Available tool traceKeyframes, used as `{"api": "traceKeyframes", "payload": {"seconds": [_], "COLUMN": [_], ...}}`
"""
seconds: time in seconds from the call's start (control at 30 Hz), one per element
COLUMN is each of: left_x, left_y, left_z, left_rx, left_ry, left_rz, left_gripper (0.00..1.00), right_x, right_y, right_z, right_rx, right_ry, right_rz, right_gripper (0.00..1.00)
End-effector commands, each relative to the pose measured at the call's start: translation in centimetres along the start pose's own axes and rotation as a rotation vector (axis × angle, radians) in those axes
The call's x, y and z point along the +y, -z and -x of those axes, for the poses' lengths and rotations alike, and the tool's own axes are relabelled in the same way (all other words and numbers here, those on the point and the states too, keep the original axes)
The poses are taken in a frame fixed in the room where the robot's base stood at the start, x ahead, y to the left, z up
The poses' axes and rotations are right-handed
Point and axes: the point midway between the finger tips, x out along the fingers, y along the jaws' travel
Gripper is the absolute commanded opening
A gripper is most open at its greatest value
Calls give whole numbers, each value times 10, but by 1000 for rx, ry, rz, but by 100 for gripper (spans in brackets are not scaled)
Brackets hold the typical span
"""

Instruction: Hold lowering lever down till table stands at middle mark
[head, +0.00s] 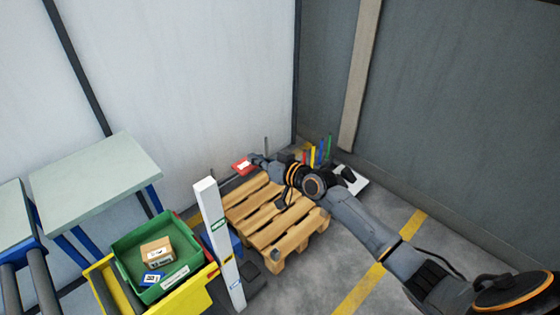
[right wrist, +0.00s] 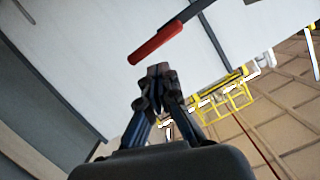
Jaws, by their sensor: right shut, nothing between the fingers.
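In the right wrist view, a lever with a red grip (right wrist: 156,45) and a dark shaft slants across the upper middle. My right gripper (right wrist: 158,72) is shut and empty, its tips just below the grip in the picture, with a small gap showing. In the head view my right gripper (head: 254,158) is at the far end of my arm, beside a small red-and-white piece (head: 241,166); I cannot tell whether that is part of the lever. A yellow frame (head: 103,290), perhaps the table, holds a green crate. My left gripper is out of view.
The green crate (head: 122,250) holds a carton (head: 156,250) and a blue-labelled item (head: 152,278). A wooden pallet (head: 285,232) lies under my right arm. Coloured upright pieces (head: 321,152) stand by the corner. A pale bench (head: 95,172) is at left. Floor at lower right is clear.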

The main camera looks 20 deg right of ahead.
Motion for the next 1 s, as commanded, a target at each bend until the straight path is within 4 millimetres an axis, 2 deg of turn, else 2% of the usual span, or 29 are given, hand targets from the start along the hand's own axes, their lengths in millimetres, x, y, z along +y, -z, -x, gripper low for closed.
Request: {"api": "traceKeyframes", "payload": {"seconds": [0.03, 0.2, 0.4, 0.6, 1.0], "left_x": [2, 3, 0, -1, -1], "left_y": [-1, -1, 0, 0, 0], "left_z": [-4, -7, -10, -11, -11], "left_rx": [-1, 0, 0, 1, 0], "left_ry": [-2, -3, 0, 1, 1], "left_rz": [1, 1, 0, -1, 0], "left_gripper": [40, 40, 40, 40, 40], "right_x": [3, 3, 2, 1, 1], "right_y": [-9, -7, -5, -4, -3], "right_z": [13, 48, 78, 89, 89], "right_rx": [-9, -5, -2, 0, 1], "right_ry": [-3, -3, -4, -3, -3], "right_rz": [1, 3, 2, 2, 1], "right_gripper": [0, 0, 0, 0, 0]}}
